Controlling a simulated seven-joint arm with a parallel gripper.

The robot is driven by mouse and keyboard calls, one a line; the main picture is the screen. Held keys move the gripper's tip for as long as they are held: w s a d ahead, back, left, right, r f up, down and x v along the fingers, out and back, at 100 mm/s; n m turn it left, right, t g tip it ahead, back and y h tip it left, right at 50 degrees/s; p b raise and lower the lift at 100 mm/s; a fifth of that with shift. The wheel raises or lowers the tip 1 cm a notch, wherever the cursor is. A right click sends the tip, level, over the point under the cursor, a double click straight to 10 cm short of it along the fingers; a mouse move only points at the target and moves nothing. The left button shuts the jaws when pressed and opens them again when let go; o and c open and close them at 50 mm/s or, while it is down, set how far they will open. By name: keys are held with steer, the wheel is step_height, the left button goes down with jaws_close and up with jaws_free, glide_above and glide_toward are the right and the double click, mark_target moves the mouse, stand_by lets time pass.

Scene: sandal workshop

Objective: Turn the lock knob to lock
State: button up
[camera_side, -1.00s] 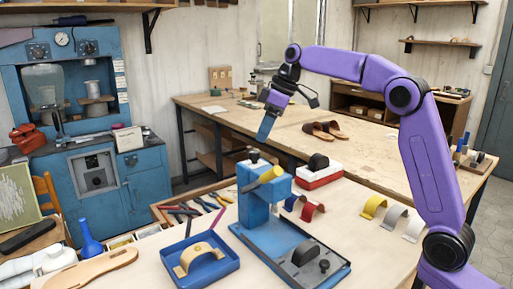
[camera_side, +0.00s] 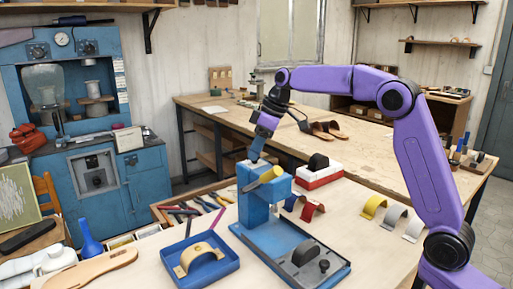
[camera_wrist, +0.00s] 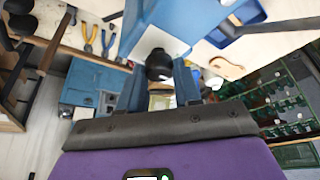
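My gripper (camera_side: 255,158) points down at the top of the press. In the wrist view my two blue fingers (camera_wrist: 160,78) are apart, with the knob between or just beyond their tips. I cannot tell whether they touch it. Another small black knob (camera_side: 324,265) stands on the press base, beside a dark grey rounded block (camera_side: 305,252).
A blue tray (camera_side: 215,278) with a tan sandal part lies left of the press. A red and white box (camera_side: 319,178) with a black top stands behind it. Hand tools lie in a wooden tray. Coloured curved straps (camera_side: 373,207) lie to the right.

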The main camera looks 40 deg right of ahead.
steer(key=shift+m, duration=0.3)
steer(key=m+t+h, duration=0.1)
steer(key=m, duration=0.2)
steer(key=shift+s+a, duration=0.1)
steer(key=shift+a, duration=0.05)
steer(key=m+h, duration=0.2)
steer(key=m, duration=0.3)
steer(key=shift+a, duration=0.1)
steer(key=m+h, duration=0.1)
steer(key=m, duration=0.3)
steer(key=shift+a+h, duration=0.1)
steer(key=shift+h, duration=0.3)
steer(key=m, duration=0.2)
steer(key=m+h, duration=0.1)
steer(key=m, duration=0.2)
steer(key=shift+g+h, duration=0.3)
steer(key=shift+g, duration=0.1)
steer(key=shift+m, duration=0.3)
steer(key=o, duration=1)
steer(key=shift+o, duration=0.2)
steer(key=shift+a+r, duration=0.1)
